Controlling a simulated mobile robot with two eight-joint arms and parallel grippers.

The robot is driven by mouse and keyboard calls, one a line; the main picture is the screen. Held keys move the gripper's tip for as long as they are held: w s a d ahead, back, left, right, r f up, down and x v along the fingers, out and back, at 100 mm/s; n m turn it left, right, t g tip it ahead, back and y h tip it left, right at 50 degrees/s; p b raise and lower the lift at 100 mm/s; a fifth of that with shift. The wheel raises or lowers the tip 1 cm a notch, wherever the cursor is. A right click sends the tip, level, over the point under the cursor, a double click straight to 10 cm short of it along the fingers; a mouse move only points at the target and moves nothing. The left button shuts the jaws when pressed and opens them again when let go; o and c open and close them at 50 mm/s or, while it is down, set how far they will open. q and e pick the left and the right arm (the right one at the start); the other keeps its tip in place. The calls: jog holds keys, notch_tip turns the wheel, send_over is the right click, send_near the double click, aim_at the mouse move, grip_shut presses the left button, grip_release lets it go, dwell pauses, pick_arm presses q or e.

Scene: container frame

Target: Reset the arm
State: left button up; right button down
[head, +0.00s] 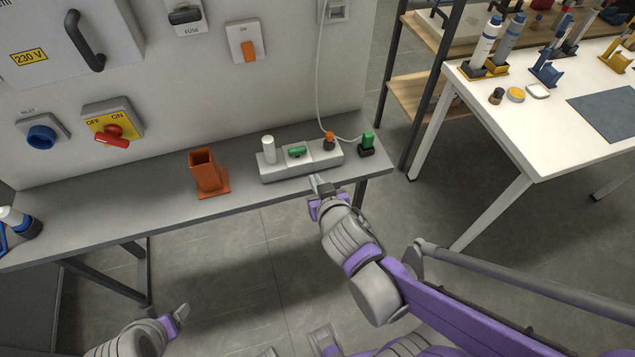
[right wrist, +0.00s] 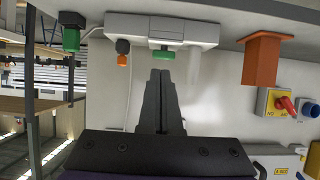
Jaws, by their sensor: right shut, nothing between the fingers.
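My right gripper (head: 316,184) is shut and empty. It hovers by the front edge of the grey bench, just in front of the light grey block (head: 272,172). In the right wrist view its closed fingers (right wrist: 160,75) point toward the block, which appears upside down there. My left gripper (head: 182,312) is low at the lower left, away from the bench, and its finger opening is too small to tell. The block carries a white cylinder (head: 268,149), a green piece (head: 297,152) and an orange plug (head: 329,140) with a white cable.
A green plug in a dark holder (head: 366,148) stands right of the block. An orange square holder (head: 205,174) stands to its left. The wall panel has a red-handled switch (head: 112,137) and a blue inlet (head: 41,137). A white table (head: 560,120) stands at right; open floor lies between.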

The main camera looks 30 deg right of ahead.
jog(key=shift+s, duration=0.15)
jog(key=s+a+n+g+y, duration=0.1)
jog(key=s+a+g, duration=0.1)
jog(key=s, duration=0.3)
jog(key=s+a+n+g+y+p, duration=0.1)
jog(key=s+a+g, duration=0.1)
jog(key=s+g, duration=0.2)
jog(key=shift+s+a+f+n+g+y+p, duration=0.3)
jog(key=shift+s+a+g+y, duration=0.1)
jog(key=shift+s, duration=0.75)
jog(key=c, duration=1.6)
grip_release()
